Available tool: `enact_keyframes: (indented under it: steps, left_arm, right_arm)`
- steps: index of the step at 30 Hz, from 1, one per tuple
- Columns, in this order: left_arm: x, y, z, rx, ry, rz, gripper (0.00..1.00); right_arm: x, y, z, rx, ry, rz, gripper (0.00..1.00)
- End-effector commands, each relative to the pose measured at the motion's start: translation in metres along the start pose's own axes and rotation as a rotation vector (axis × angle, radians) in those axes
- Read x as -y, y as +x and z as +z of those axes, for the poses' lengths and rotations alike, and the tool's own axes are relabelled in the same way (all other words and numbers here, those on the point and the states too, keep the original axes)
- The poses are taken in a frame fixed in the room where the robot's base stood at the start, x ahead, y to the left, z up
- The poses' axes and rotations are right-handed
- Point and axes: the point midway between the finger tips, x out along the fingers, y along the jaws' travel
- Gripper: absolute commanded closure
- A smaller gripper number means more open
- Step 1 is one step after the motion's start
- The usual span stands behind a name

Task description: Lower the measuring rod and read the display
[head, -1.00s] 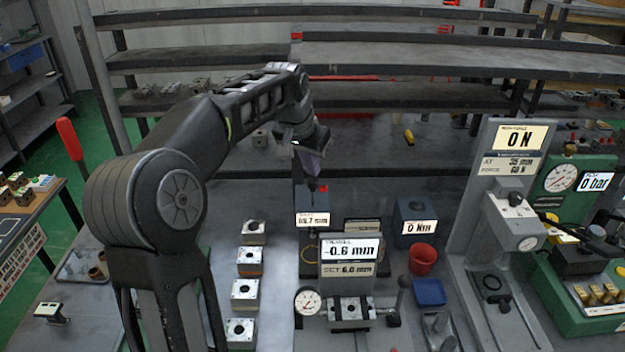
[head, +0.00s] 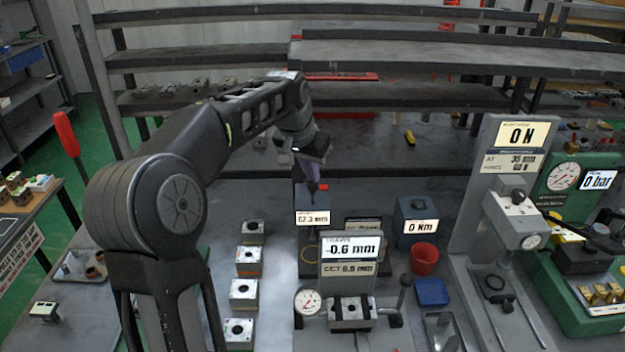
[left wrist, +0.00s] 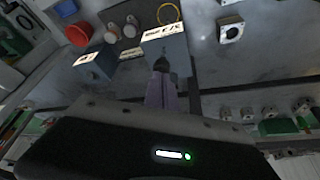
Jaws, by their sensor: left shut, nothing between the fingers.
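The measuring device is a dark blue-grey block with a white display (head: 312,217) on its front, standing behind the centre fixture. Its display reads about 67.3 mm, though the digits are blurred. It also shows in the left wrist view, with its pale display (left wrist: 165,32) facing away at a slant. My left gripper (head: 312,186) is shut and empty, its purple fingers pointing down at the top of this device. In the left wrist view the fingertips (left wrist: 161,66) are right at the device's top. The fingers hide the rod, so I cannot tell whether they touch it.
A gauge display (head: 350,248) reading -0.6 mm stands in front. Several valve blocks (head: 243,292) line up to the left. A blue torque box (head: 417,212), a red cup (head: 424,260) and a press (head: 512,215) stand to the right. Shelves (head: 400,62) rise behind.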

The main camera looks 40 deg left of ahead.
Motion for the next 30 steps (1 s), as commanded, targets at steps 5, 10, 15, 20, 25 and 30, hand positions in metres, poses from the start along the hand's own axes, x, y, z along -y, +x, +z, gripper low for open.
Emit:
enact_keyframes:
  steps: [5,10,15,20,25,30]
  left_arm:
    - [0.000,0.006,0.003,0.001,0.000,0.000,1.00]
    - [0.000,0.011,0.005,0.001,0.000,0.000,1.00]
    - [0.000,0.016,0.007,0.001,0.000,0.000,1.00]
    - [0.000,0.020,0.009,0.001,0.000,0.000,1.00]
    - [0.000,0.025,0.011,0.001,0.000,0.000,1.00]
    - [0.000,0.030,0.013,0.001,0.000,0.000,1.00]
  right_arm:
    - [-0.001,0.005,-0.001,-0.001,-0.001,-0.001,0.64]
    - [-0.002,0.008,-0.001,-0.002,-0.002,-0.003,0.64]
    - [-0.003,0.011,-0.001,-0.003,-0.003,-0.004,0.64]
    - [-0.004,0.014,-0.002,-0.004,-0.003,-0.005,0.64]
    - [-0.005,0.018,-0.002,-0.005,-0.004,-0.006,0.64]
    - [-0.006,0.021,-0.003,-0.006,-0.005,-0.007,0.64]
